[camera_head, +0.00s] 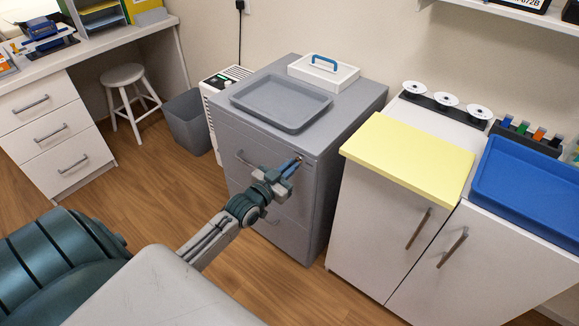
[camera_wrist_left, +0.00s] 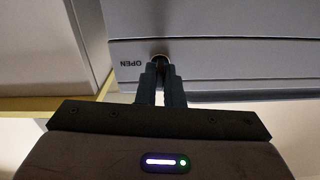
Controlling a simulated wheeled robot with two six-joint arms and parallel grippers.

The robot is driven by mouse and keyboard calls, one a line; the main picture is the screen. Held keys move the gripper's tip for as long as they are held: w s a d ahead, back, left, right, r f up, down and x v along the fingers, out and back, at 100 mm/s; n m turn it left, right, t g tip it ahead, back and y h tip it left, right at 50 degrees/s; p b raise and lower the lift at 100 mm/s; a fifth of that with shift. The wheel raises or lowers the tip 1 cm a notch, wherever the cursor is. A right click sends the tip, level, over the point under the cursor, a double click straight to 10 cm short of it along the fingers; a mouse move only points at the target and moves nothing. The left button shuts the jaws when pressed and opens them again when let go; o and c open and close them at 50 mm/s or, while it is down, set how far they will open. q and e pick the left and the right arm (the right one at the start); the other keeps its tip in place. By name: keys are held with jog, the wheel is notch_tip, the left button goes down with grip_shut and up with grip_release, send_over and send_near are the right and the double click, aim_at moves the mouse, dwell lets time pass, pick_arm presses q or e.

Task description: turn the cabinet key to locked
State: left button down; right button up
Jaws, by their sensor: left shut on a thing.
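The grey metal cabinet (camera_head: 322,165) stands against the wall, with its lock (camera_head: 301,156) at the upper right of its front. My left gripper (camera_head: 295,164) reaches to this lock, its fingers close together. In the left wrist view the fingertips (camera_wrist_left: 162,70) are shut on the key at the round lock (camera_wrist_left: 160,57). The fingers hide most of the key, so I cannot tell its angle. The word OPEN (camera_wrist_left: 131,63) shows upside down on the cabinet face (camera_wrist_left: 230,58) beside the lock. My right gripper is not in view.
A grey tray (camera_head: 281,102) and a white box with a blue handle (camera_head: 323,72) sit on the cabinet. A white cupboard (camera_head: 385,220) with a yellow top (camera_head: 408,155) stands close on the right. A grey bin (camera_head: 187,122) stands left; open wooden floor (camera_head: 165,190) lies in front.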

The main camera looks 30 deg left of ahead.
pick_arm(q)
jog(key=shift+n, duration=0.6)
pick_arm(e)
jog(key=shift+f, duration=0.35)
pick_arm(q)
jog(key=c, duration=1.6)
grip_release()
jog(key=shift+o, duration=0.2)
